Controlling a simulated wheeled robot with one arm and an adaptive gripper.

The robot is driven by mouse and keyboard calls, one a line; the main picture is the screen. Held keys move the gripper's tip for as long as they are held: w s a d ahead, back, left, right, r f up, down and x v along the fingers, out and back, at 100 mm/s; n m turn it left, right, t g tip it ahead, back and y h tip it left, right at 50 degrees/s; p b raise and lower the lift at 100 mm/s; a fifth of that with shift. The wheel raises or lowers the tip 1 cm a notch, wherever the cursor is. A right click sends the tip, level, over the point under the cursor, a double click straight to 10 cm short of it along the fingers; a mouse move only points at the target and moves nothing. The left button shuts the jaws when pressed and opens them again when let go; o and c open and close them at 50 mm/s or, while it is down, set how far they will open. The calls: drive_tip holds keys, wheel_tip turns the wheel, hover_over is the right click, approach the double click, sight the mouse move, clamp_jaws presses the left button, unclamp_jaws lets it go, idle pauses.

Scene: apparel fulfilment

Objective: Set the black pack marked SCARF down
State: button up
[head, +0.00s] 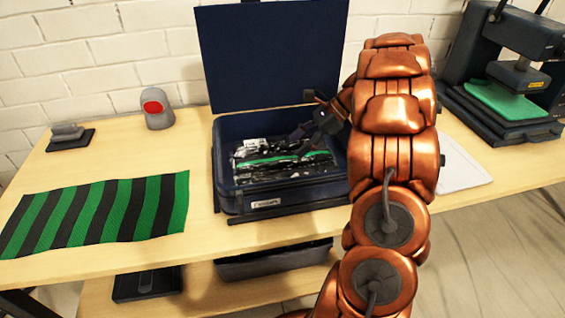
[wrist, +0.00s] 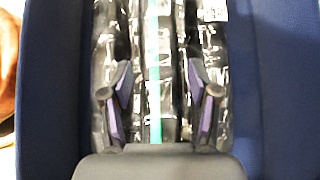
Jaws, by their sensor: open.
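A black, shiny plastic-wrapped pack (head: 282,162) with a green stripe and a white label lies in a dark blue open case (head: 268,203). In the wrist view the pack (wrist: 155,40) runs lengthwise under my gripper, with case lining on both sides. The word SCARF cannot be read in either view. My gripper (head: 303,134) reaches down into the case from the right. In the wrist view my gripper (wrist: 160,95) is open, its two purple-padded fingers apart on either side of the green stripe. Whether the fingertips touch the wrap cannot be told.
The case's raised lid (head: 270,55) stands behind it. A green-and-black striped cloth (head: 100,213) lies left. A grey object with a red face (head: 155,107) stands behind. A heat press (head: 510,85) and a white sheet (head: 462,170) are right.

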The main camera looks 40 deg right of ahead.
sight(285, 155)
drive_tip(key=x, duration=0.5)
drive_tip(key=shift+d, duration=0.1)
clamp_jaws()
idle(0.4)
